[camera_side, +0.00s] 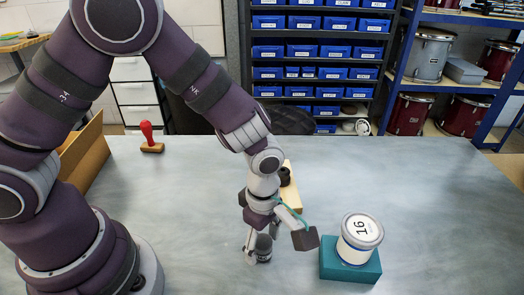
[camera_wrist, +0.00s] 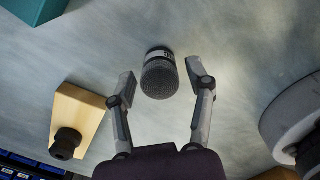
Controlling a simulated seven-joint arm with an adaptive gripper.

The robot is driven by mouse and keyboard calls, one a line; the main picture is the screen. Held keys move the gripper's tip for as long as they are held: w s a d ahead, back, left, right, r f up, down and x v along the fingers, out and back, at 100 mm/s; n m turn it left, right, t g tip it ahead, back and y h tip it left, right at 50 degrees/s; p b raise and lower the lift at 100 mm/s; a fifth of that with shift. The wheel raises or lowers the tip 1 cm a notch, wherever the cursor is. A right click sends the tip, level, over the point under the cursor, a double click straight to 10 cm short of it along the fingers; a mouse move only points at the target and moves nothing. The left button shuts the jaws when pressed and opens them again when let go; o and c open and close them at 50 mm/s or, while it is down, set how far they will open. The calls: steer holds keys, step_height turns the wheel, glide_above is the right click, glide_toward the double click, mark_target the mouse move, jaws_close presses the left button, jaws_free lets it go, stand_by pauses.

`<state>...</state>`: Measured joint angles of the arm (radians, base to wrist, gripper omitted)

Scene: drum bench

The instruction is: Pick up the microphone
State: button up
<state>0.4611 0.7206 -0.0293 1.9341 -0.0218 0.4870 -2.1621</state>
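The microphone (camera_wrist: 158,80) has a dark grey mesh head and a dark body with a pale marked band. In the wrist view it stands between the two fingers of my gripper (camera_wrist: 160,76), with a visible gap on each side. In the side view the microphone (camera_side: 264,248) is a small dark shape on the grey table under my gripper (camera_side: 262,236), partly hidden by the fingers. My gripper is open and points down. Whether a finger touches the microphone is not clear in the side view.
A teal block (camera_side: 350,267) bearing a white can (camera_side: 358,241) marked 16 stands right of my gripper. A wooden block (camera_side: 296,198) with a black knob (camera_side: 284,177) is just behind. A red-handled stamp (camera_side: 148,134) and a wooden box (camera_side: 85,155) are further left. The table's right side is clear.

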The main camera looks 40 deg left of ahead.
jaws_close()
